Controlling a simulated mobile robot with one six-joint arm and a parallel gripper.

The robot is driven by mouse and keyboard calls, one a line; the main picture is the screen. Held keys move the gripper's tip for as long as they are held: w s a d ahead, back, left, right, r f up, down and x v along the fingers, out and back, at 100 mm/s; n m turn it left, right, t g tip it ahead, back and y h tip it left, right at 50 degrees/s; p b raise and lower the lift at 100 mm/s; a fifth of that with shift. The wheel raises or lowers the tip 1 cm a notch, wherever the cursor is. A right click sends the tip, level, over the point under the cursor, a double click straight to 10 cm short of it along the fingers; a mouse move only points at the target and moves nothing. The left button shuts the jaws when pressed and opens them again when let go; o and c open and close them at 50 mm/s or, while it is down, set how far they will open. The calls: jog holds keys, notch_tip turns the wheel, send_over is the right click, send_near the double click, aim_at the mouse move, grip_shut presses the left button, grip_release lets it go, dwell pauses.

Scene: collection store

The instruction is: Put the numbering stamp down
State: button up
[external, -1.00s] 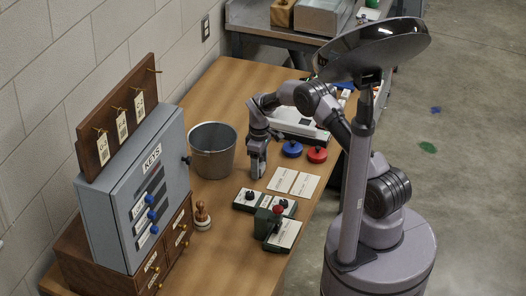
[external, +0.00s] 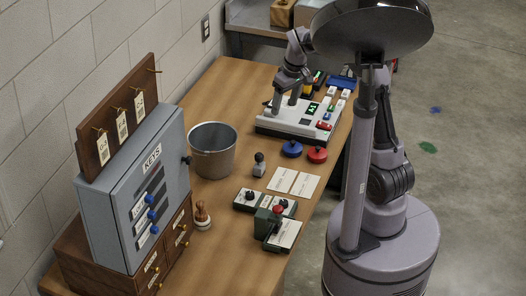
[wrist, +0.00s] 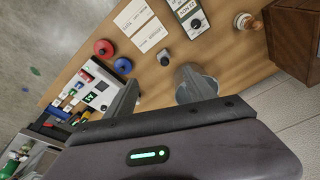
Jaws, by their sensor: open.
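The numbering stamp, apparently the small dark-knobbed grey stamp (external: 259,165), stands upright on the wooden table between the metal bucket and the two white cards. It also shows in the wrist view (wrist: 164,58), where its dark top is seen, apart from my fingers. My gripper (external: 285,102) is raised away from the stamp, over or in front of the white console in the external view. In the wrist view its two fingers (wrist: 163,92) are spread with nothing between them.
A metal bucket (external: 212,158) stands left of the stamp. White cards (external: 293,182), blue (external: 291,149) and red (external: 317,155) round knobs and a white console (external: 298,120) lie nearby. A wooden-handled stamp (external: 202,214) stands by the key cabinet (external: 145,200).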

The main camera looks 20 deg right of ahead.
jog(key=s+d+r+m+t, duration=0.1)
jog(key=s+d+r+m, duration=0.1)
jog(key=s+r, duration=0.35)
jog(key=s+d+r+m+t, duration=0.1)
jog(key=s+r+m, duration=0.1)
jog(key=s, duration=0.6)
jog(key=s+d+f+m+t, duration=0.1)
jog(key=s+f+m, duration=0.2)
jog(key=s, duration=0.8)
jog(key=shift+m+t+y+b, duration=0.3)
jog(key=shift+m+y+b, duration=0.1)
jog(key=shift+m, duration=0.3)
